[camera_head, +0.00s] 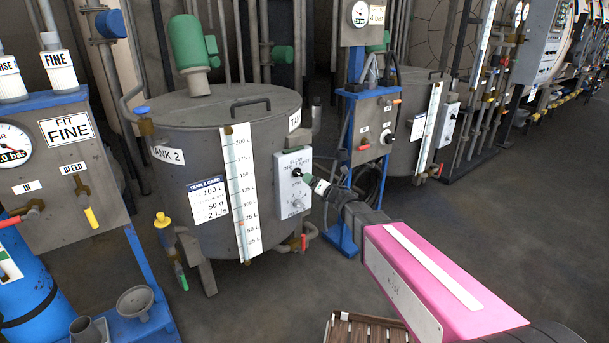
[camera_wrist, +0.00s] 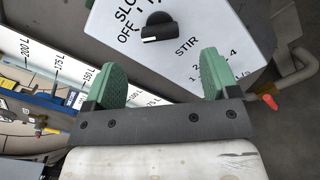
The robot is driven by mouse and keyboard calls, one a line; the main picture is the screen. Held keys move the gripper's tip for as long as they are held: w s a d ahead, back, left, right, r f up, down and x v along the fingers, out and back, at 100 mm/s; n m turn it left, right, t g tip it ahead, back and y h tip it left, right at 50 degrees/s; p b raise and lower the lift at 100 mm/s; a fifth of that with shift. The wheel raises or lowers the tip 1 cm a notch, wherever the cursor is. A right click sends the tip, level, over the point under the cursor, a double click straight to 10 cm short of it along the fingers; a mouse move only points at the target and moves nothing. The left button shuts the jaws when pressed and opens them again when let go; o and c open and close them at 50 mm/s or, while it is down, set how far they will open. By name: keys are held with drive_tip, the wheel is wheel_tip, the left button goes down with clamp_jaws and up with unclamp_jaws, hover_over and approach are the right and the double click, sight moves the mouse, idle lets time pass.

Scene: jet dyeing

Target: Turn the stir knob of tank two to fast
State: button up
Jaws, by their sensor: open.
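Tank two (camera_head: 215,125) is a grey round tank with a "TANK 2" label. A pale control box (camera_head: 292,190) sits on its right side. The stir knob (camera_wrist: 160,28) is black, above the word STIR in the wrist view; its white mark lies on the side of the OFF label. In the head view my gripper (camera_head: 320,187) is close to the box front.
A numbered scale strip (camera_head: 241,190) runs down the tank left of the box. A red-handled valve (camera_head: 303,238) sits below the box. A blue stand (camera_head: 368,140) with hoses is close on the right. A wooden slatted item (camera_head: 365,328) is at the bottom.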

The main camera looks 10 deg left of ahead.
sight(299, 173)
drive_tip(key=x, duration=0.8)
drive_tip(key=shift+w+a, duration=0.15)
drive_tip(key=shift+a, duration=0.05)
drive_tip(key=c, duration=0.9)
